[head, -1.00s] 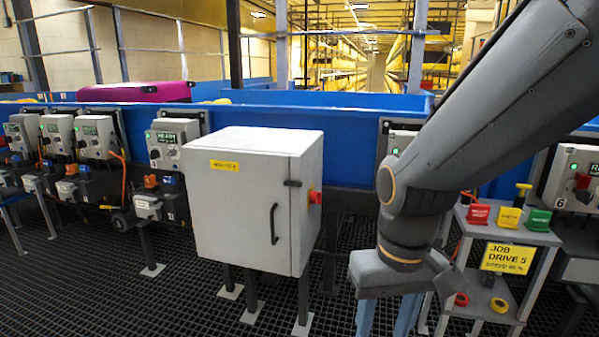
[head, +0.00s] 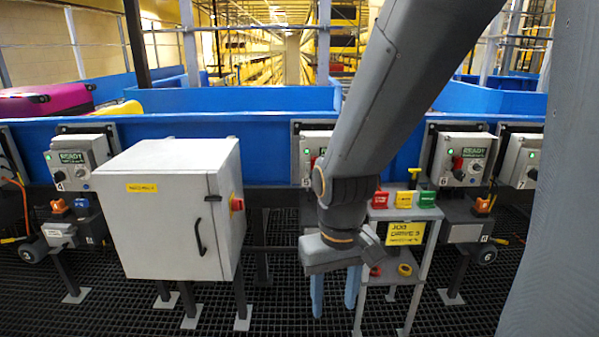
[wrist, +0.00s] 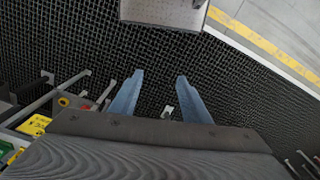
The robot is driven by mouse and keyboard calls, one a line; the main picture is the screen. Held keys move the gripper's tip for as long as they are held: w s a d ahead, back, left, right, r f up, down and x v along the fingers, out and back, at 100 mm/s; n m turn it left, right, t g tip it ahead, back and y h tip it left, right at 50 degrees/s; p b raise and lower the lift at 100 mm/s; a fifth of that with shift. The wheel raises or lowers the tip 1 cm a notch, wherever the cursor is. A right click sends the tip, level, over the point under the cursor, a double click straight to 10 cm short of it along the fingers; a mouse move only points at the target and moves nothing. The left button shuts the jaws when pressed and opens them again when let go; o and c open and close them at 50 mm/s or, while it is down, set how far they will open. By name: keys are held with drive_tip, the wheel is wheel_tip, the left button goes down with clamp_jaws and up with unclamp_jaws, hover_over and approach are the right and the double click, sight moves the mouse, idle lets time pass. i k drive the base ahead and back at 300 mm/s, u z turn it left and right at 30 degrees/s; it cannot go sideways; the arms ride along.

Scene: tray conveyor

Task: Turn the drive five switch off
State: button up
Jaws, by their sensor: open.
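The drive five control box (head: 308,150) is on the blue conveyor side in the head view, marked 5. My arm covers its right part; a bit of red shows beside the arm, and the switch's position cannot be read. My gripper (head: 335,292) hangs in front of and below that box, with its two blue fingers apart and pointing down. In the wrist view my gripper (wrist: 156,95) is open and empty above the black floor grating. A yellow sign reading JOB DRIVE 5 (head: 405,232) hangs on a small grey stand to the right of my gripper.
A white cabinet (head: 165,215) with a red switch on its side stands to the left. The grey stand (head: 431,214) carries red, yellow and green tags. Boxes 4 (head: 72,160), 6 (head: 463,160) and 7 (head: 525,155) line the conveyor. Open grating lies in front.

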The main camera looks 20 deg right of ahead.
sight(309, 137)
drive_tip(key=z, duration=1.55)
drive_tip(key=k, duration=0.7)
drive_tip(key=u, duration=1)
drive_tip(key=i, duration=0.5)
